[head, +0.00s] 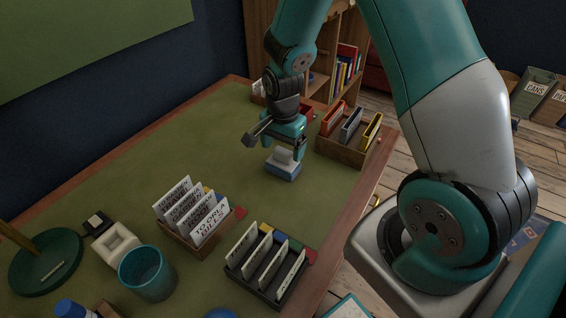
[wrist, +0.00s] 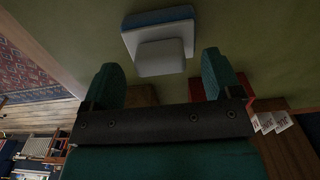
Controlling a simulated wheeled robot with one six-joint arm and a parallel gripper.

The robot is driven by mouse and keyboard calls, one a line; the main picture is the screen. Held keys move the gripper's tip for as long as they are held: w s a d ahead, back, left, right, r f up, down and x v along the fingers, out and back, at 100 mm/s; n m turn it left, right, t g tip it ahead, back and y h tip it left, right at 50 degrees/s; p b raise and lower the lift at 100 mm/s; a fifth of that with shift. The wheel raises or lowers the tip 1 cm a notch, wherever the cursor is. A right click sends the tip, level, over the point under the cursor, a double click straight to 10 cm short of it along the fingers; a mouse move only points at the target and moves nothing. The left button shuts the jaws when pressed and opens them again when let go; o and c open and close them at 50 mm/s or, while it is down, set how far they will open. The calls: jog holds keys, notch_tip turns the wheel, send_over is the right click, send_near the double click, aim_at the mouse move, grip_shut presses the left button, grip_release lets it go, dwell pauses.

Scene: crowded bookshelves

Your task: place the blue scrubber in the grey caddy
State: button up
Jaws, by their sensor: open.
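The blue scrubber (head: 283,170) is a small block with a blue base and a pale raised top, lying on the green desk top. It also shows in the wrist view (wrist: 160,52), just beyond and between my fingertips. My gripper (head: 288,146) is open and points down over the scrubber; its two fingers are apart in the wrist view (wrist: 165,68), and I cannot tell if they touch it. A wooden box (head: 338,151) right of the gripper holds a red, a grey and a yellow upright piece. The grey piece (head: 351,125) may be the grey caddy; I cannot tell for sure.
A wooden card box (head: 187,238) and a dark card box (head: 262,287) stand at the front. A teal cup (head: 148,274), a white square item (head: 116,244) and a round green base (head: 45,262) are at the left. The desk left of the scrubber is clear.

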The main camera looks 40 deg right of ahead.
jog(key=shift+f, duration=0.75)
jog(key=c, duration=1.1)
jog(key=shift+r, duration=0.15)
